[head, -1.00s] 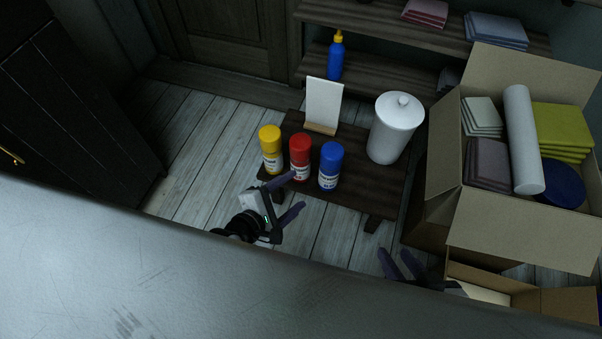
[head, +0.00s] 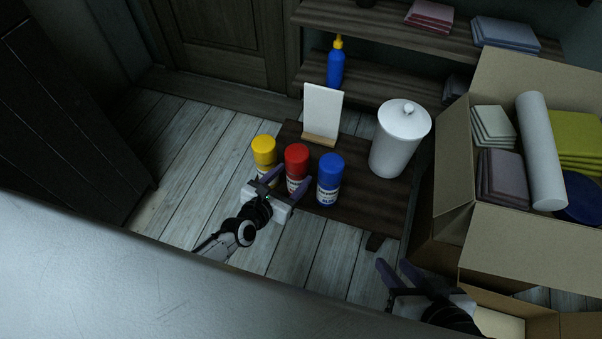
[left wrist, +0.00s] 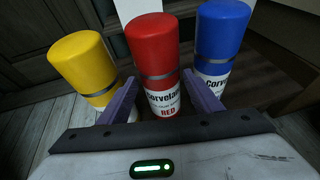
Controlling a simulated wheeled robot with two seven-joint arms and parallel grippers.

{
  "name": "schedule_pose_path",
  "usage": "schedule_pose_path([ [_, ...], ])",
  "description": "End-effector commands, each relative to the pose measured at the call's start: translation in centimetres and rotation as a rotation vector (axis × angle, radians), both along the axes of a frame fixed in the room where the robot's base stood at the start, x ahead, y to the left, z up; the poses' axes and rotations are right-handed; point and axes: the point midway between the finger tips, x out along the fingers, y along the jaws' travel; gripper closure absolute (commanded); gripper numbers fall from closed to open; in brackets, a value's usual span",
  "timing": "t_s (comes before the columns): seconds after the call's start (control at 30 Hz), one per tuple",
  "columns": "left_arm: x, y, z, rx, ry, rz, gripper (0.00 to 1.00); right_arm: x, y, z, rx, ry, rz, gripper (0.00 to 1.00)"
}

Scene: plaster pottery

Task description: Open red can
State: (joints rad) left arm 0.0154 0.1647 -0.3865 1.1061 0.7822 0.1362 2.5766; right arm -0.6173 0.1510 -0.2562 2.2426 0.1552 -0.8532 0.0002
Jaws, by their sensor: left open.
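The red can (head: 296,158) stands upright on a low dark table (head: 365,205), between the yellow can (head: 264,150) and the blue can (head: 329,172). Its red cap is on. In the left wrist view the red can (left wrist: 154,60) sits straight ahead, its label reading RED. My left gripper (head: 285,181) is open, its fingers pointing at the can. In the left wrist view the finger tips (left wrist: 162,92) reach either side of the can's lower body; I cannot tell whether they touch it. My right gripper (head: 399,271) is open and empty at the bottom right, near a cardboard box.
A white lidded canister (head: 399,140) and a white card on a wooden stand (head: 321,115) are behind the cans. A large cardboard box (head: 455,165) with cloths and a roll stands at right. A pale surface (head: 150,285) fills the lower left foreground.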

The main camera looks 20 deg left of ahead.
Motion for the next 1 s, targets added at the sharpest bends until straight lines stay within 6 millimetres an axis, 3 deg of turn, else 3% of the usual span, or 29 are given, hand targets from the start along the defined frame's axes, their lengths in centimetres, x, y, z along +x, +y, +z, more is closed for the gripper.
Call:
schedule_pose_path([
  [0.23, 3.0, -0.8, -1.7, -0.001, 0.003, -0.001, 0.41, 1.9, 0.2, -0.8, -0.004, 0.026, 0.021, 0.69],
  [0.5, 3.3, -0.8, -1.6, 0.0, 0.002, -0.001, 0.41, 2.0, 0.2, -0.7, -0.005, 0.028, 0.023, 0.69],
  [0.77, 3.2, -0.8, -1.6, 0.0, 0.002, -0.001, 0.84, 2.0, 0.2, -0.7, -0.004, 0.027, 0.023, 0.69],
  [1.0, 3.4, -0.8, -1.4, -0.001, -0.002, -0.001, 0.84, 2.0, 0.2, -0.6, -0.005, 0.027, 0.022, 0.69],
])
